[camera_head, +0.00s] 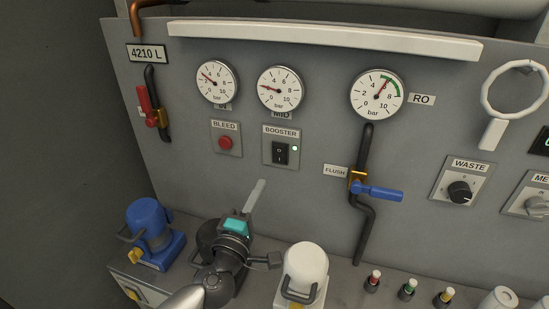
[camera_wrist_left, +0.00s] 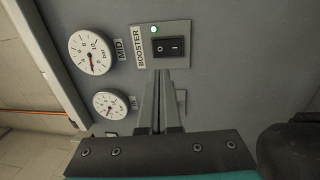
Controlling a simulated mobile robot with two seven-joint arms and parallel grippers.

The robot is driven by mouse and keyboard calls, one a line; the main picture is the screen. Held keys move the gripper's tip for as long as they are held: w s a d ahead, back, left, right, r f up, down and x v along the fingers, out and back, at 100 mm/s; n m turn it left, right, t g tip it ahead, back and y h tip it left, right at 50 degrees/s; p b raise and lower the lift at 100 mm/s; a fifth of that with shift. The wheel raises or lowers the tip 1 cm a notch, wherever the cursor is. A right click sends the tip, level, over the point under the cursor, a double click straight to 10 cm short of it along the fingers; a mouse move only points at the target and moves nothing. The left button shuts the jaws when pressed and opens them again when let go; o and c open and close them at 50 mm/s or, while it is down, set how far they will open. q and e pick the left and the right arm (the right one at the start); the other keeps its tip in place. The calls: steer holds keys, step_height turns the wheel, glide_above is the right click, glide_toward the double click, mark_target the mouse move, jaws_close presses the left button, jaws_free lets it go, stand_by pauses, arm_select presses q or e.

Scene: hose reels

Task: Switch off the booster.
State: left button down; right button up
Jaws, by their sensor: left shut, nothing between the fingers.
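The booster switch (camera_head: 280,153) is a black rocker on a grey plate labelled BOOSTER (camera_head: 268,160), on the upright panel below the MID gauge. A green lamp (camera_head: 295,148) beside it is lit. In the left wrist view the rocker (camera_wrist_left: 168,47) shows its two marks, with the lit lamp (camera_wrist_left: 154,29) near it. Which side of the rocker is pressed in, I cannot tell. My left gripper (camera_head: 261,184) is shut and empty, its fingertips just below the plate in the head view. In the left wrist view the fingertips (camera_wrist_left: 167,75) point at the plate's edge; contact is not clear.
A red BLEED button (camera_head: 225,143) is left of the booster plate. A blue-handled FLUSH valve (camera_head: 378,191) on a black pipe is to the right. A blue pump (camera_head: 150,230) and a white canister (camera_head: 305,265) flank my left wrist on the ledge. A WASTE knob (camera_head: 460,192) is farther right.

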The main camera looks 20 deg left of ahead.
mark_target(278, 149)
arm_select(q)
steer(key=w, duration=0.7)
steer(key=w+r+b, duration=0.1)
steer(key=w, duration=0.3)
steer(key=shift+d+r, duration=0.1)
steer(key=shift+d, duration=0.1)
steer(key=shift+r, duration=0.1)
steer(key=shift+w+r, duration=0.15)
steer(key=shift+w, duration=0.05)
